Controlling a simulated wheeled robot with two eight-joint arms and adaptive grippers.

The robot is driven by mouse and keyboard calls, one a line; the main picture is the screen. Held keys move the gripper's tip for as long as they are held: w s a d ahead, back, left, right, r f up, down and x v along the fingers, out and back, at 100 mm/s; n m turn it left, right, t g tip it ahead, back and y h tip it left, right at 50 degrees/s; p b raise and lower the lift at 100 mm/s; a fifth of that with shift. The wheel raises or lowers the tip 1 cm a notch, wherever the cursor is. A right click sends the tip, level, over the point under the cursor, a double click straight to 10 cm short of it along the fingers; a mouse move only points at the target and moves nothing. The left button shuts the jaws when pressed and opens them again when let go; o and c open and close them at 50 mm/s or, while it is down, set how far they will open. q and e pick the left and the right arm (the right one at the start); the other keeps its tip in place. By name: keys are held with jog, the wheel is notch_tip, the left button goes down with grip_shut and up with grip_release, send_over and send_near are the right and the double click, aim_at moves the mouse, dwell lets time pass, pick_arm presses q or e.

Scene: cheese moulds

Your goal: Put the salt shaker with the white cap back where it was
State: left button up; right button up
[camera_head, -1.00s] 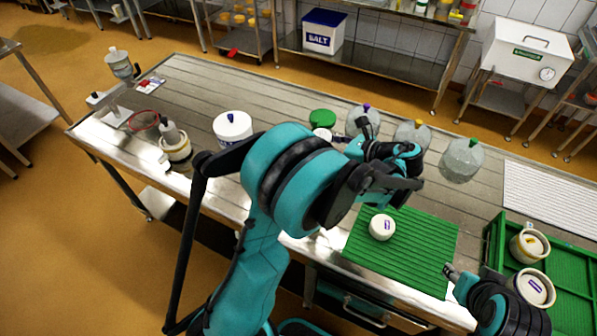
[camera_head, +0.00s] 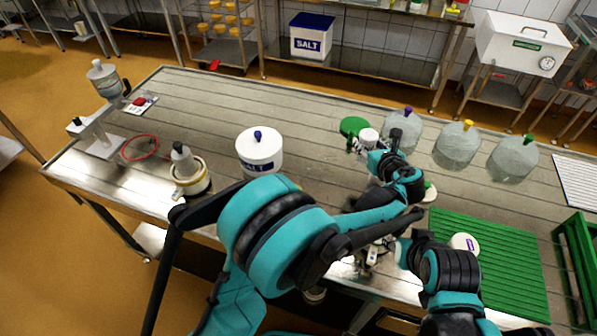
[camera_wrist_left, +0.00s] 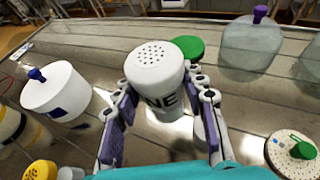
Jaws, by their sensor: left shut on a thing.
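The salt shaker with the white cap (camera_wrist_left: 155,65) is between the fingers of my left gripper (camera_wrist_left: 160,110) in the left wrist view. Its cap has small holes, and part of a dark label reading "NE" shows on its body. In the head view the shaker (camera_head: 368,138) is beside the green disc (camera_head: 353,126), at my left gripper (camera_head: 378,156), which is shut on it. I cannot tell whether its base touches the table. My right gripper (camera_head: 374,252) is near the table's front edge, partly hidden by my arms; its jaws are unclear.
A white salt tub (camera_head: 259,155) stands left of the shaker. Several clear domes (camera_head: 457,148) stand to the right. A green mat (camera_head: 495,270) bears a white round cheese (camera_head: 463,243). A yellow holed cap (camera_wrist_left: 40,171) shows at the wrist view's lower left. Bare table lies left of the shaker.

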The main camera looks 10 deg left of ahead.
pick_arm(q)
jog(key=shift+w+f, duration=0.1)
jog(key=shift+f, duration=0.1)
jog(key=a+f+b, duration=0.2)
jog(key=a+f, duration=0.1)
jog(key=w+a+f+b, duration=0.1)
jog(key=a+f+b, duration=0.1)
jog(key=a+f, duration=0.2)
jog(key=w+a+f+b, duration=0.1)
jog(key=a+f+b, duration=0.1)
jog(key=a+f, duration=0.2)
jog(key=shift+a, duration=0.25)
jog(key=shift+r, duration=0.1)
pick_arm(e)
notch_tip(320, 180, down, 6)
jog(key=a, duration=0.1)
jog(key=shift+w, duration=0.2)
pick_arm(q)
jog(key=shift+f, duration=0.25)
jog(key=o, duration=1.2)
pick_arm(e)
jog(key=shift+f, duration=0.15)
